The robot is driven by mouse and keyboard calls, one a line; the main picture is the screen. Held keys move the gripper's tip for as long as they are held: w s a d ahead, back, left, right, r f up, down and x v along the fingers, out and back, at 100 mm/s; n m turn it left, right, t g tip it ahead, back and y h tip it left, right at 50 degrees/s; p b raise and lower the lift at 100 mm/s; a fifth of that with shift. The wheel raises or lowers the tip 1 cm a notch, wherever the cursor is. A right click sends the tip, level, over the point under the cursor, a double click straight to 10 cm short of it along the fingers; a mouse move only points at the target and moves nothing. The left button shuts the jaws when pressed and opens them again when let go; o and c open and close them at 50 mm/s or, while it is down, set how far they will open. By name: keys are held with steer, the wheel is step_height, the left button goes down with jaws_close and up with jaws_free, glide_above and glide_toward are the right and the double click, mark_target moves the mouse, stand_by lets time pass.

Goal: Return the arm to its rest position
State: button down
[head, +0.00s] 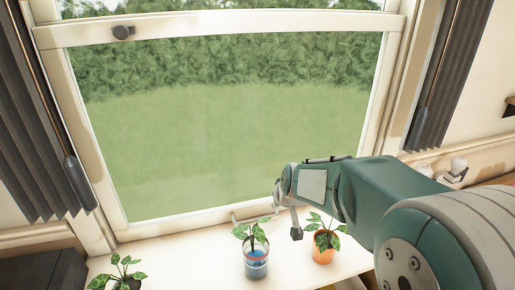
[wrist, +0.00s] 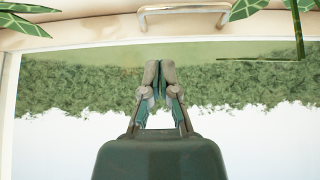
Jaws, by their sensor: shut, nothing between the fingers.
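My green arm (head: 385,190) reaches in from the lower right of the head view, stretched toward the window. My gripper (head: 279,195) is at its far end, in front of the lower part of the window and above the sill. In the wrist view my gripper (wrist: 158,68) has its fingertips together, with nothing between them. It points toward the lower window frame, where a metal handle (wrist: 184,12) shows, apart from the fingertips in the picture. The handle is partly hidden behind the gripper in the head view.
The window (head: 230,140) shows lawn and hedge. On the sill (head: 195,262) stand a blue pot (head: 256,264), an orange pot (head: 324,250) close below my arm, and a plant (head: 124,274) at the left. Dark curtains (head: 40,130) hang on both sides.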

steer(key=s+d+r, duration=0.1)
steer(key=s+r, duration=0.1)
steer(key=s, duration=0.7)
steer(key=s+d+r+m, duration=0.1)
steer(key=s+d+r, duration=0.1)
steer(key=s, duration=0.6)
steer(key=s+d+r+m+g+h, duration=0.1)
steer(key=s+r, duration=0.3)
steer(key=s, duration=0.5)
steer(key=shift+s+d, duration=0.35)
steer(key=shift+w, duration=0.1)
stand_by(0.5)
